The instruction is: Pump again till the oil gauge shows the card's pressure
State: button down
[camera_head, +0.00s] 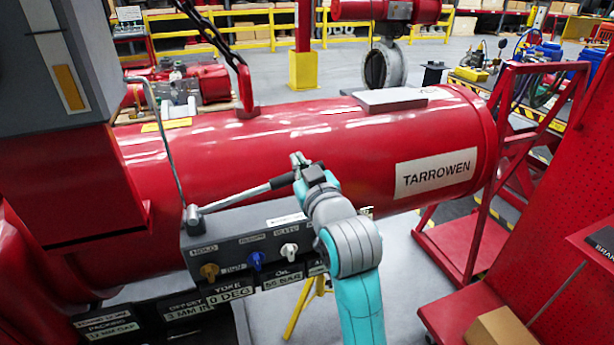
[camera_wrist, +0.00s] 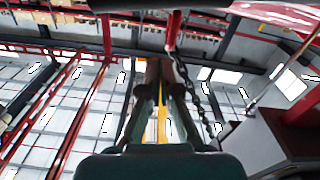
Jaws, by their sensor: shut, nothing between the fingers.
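A pump lever (camera_head: 240,195) with a dark grip rises to the right from the front of a grey control block (camera_head: 225,240) under the red cylinder. My gripper (camera_head: 299,160) is at the lever's grip end, fingers shut and pointing up; whether it touches the grip I cannot tell. In the wrist view my gripper (camera_wrist: 158,75) is shut with nothing between the fingers. The block carries a brass knob (camera_head: 209,271), a blue knob (camera_head: 256,260) and a white knob (camera_head: 289,251). An oil plate (camera_head: 283,281) below reads about 56 BAR. No separate pressure card is clearly readable.
The red TARROWEN cylinder (camera_head: 330,135) lies behind my arm. A chain (camera_head: 225,45) hangs to a lug on its top; the chain (camera_wrist: 185,80) is also near my gripper in the wrist view. A red trolley frame (camera_head: 475,240) stands at right, with a cardboard box (camera_head: 500,328).

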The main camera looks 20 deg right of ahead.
jog(key=shift+w+d+f, duration=0.15)
jog(key=shift+w+f, duration=0.15)
jog(key=shift+f, duration=0.35)
jog(key=shift+w+d+f, duration=0.1)
jog(key=shift+w+f, duration=0.25)
jog(key=shift+f, duration=0.3)
jog(key=shift+w+d+f, duration=0.15)
jog(key=shift+w+f, duration=0.15)
jog(key=shift+f, duration=0.35)
jog(key=f+m, duration=0.1)
jog(key=f, duration=0.1)
jog(key=f+m, duration=0.1)
jog(key=f, duration=0.1)
jog(key=d+f, duration=0.1)
jog(key=shift+f+m, duration=0.4)
jog(key=shift+r, duration=0.1)
